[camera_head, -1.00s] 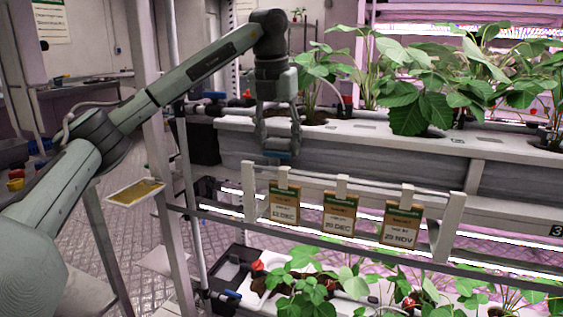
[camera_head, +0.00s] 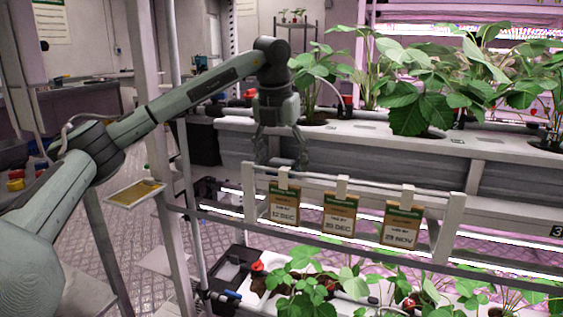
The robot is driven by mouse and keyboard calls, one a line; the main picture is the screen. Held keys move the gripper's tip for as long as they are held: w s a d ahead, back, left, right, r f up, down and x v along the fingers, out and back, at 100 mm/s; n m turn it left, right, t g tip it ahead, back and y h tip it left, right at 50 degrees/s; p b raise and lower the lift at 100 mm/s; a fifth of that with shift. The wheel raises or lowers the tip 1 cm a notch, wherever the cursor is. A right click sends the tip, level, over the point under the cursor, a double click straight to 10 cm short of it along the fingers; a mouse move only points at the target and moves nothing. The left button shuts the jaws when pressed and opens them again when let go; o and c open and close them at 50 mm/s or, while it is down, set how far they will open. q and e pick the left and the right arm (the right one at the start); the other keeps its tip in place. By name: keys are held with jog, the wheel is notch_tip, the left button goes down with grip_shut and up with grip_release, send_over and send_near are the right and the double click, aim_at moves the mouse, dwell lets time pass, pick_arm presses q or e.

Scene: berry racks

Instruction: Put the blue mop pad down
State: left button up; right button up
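My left gripper (camera_head: 281,160) hangs fingers down in front of the upper planter, just above the white rail with the hanging cards. Its fingers are spread apart and nothing shows between them. I cannot make out the blue mop pad anywhere in this view; it may be hidden behind the rail or lower down. My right gripper is not in view.
Date cards (camera_head: 340,215) hang from the white rail (camera_head: 372,185) below the gripper. The upper planter (camera_head: 350,131) holds leafy plants, with more plants in the lower tray. A post (camera_head: 166,190) with a yellow sticky card (camera_head: 135,193) stands left.

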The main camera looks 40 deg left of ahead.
pick_arm(q)
jog(key=shift+r, duration=0.55)
jog(key=v, duration=0.7)
jog(key=shift+r+p, duration=0.1)
jog(key=shift+p, duration=0.2)
jog(key=p+v, duration=0.1)
jog(key=v, duration=0.3)
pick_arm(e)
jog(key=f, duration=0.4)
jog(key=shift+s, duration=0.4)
pick_arm(q)
jog(key=shift+s, duration=0.1)
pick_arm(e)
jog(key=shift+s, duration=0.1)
